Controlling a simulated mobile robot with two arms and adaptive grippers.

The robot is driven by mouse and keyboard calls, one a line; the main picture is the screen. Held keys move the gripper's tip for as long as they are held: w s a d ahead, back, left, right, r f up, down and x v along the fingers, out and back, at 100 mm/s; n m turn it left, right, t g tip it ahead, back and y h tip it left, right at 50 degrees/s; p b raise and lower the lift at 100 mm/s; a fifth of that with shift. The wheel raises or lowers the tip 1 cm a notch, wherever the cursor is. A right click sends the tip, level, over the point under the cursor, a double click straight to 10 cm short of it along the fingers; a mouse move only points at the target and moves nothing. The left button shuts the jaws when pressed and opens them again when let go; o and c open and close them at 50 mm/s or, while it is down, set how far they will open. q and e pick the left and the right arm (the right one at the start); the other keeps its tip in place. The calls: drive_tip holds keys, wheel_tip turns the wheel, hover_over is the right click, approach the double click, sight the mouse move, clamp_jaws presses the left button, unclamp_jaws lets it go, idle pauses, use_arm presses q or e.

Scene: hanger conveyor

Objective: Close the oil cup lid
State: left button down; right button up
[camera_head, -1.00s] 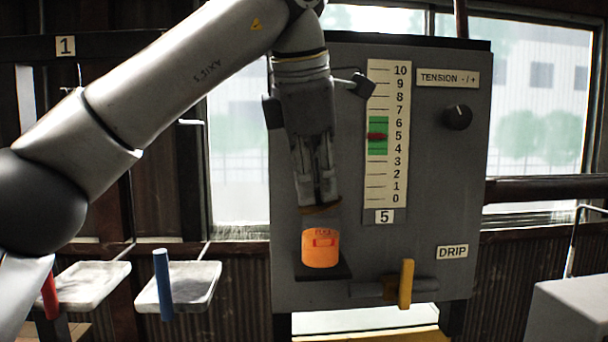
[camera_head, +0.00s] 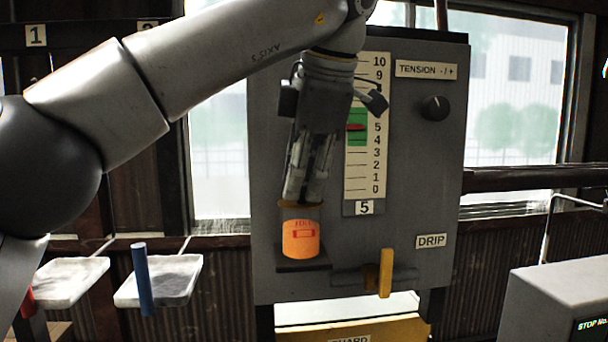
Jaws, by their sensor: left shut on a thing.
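The orange oil cup (camera_head: 300,240) stands upright on a small dark ledge on the grey panel's lower left, with red lettering on its front. A thin brown lid (camera_head: 287,205) is just above the cup's top. My left gripper (camera_head: 293,198) points down over the cup from above, its fingers close together and shut on the lid. The fingers partly hide the lid. I cannot tell whether the lid touches the cup's rim. My right gripper is not in view.
The grey panel (camera_head: 420,150) carries a tension scale (camera_head: 367,180), a black knob (camera_head: 434,108) and a yellow drip lever (camera_head: 386,273) right of the cup. Two white trays (camera_head: 180,280) are at lower left, with a blue handle (camera_head: 143,278) before one. A grey box (camera_head: 540,290) is at lower right.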

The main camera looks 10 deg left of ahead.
use_arm(q)
drive_tip(key=c, duration=1.3)
unclamp_jaws()
drive_tip(key=shift+o, duration=0.2)
drive_tip(key=v, duration=0.5)
drive_tip(key=shift+s+d+r, duration=0.1)
drive_tip(key=shift+s+r, duration=0.05)
drive_tip(key=shift+r, duration=0.05)
drive_tip(key=shift+r, duration=0.1)
drive_tip(key=shift+v, duration=0.85)
